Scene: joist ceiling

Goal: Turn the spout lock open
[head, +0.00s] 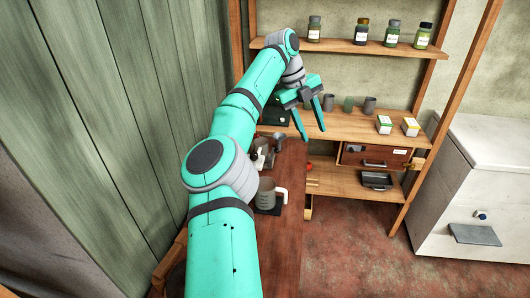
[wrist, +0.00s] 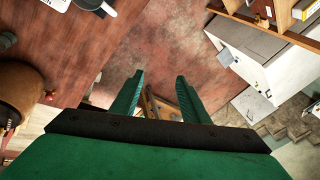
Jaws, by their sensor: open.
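A small dark blue and white fitting (head: 480,215) sticks out from the front of a large white chest (head: 430,190) at the right. It may be the spout with its lock, but it is too small to tell how the lock is turned. A grey plate (head: 475,234) sits just below it. My gripper (head: 313,134) is open and empty, in front of the wooden shelf, well to the left of the chest. In the wrist view my gripper (wrist: 159,75) has its two green fingers apart over the floor, with nothing between them.
Wooden shelves (head: 350,127) hold jars, cups and small boxes. A drawer (head: 375,158) and a dark tray (head: 376,181) are below. A grey mug (head: 267,193) stands on the table (head: 287,230) by my arm. The red floor (head: 345,240) before the chest is clear.

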